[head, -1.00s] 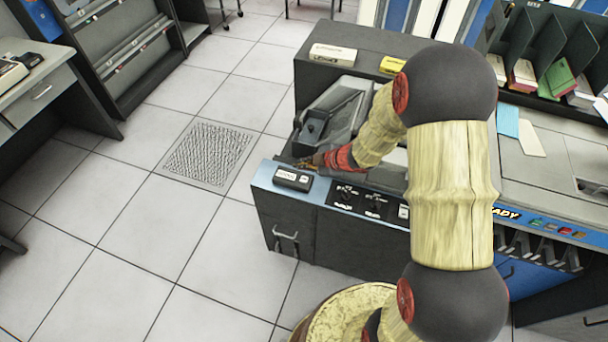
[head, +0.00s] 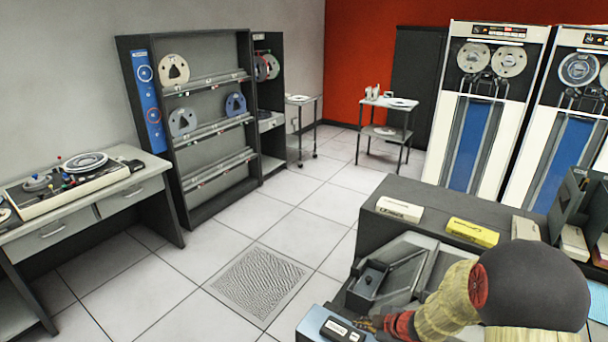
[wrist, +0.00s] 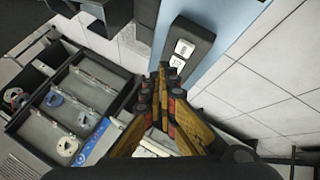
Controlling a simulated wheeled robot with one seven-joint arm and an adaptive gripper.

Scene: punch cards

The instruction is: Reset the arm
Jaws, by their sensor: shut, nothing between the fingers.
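My gripper (wrist: 162,75) is in the wrist view with its dark and orange fingers together and nothing between them. A small black box with two white keys (wrist: 188,40) lies just beyond the fingertips, on a light blue panel. In the head view my gripper (head: 362,322) is small at the bottom, beside that black box (head: 342,331). My arm comes in from the lower right and hides part of the machine. I cannot tell whether the fingertips touch the panel.
A dark machine with a sloped tray (head: 400,275) stands around my arm. A white box (head: 399,209) and a yellow box (head: 472,232) lie on the cabinet behind. A tape rack (head: 205,120) and a desk (head: 90,205) stand at left. Tiled floor between is clear.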

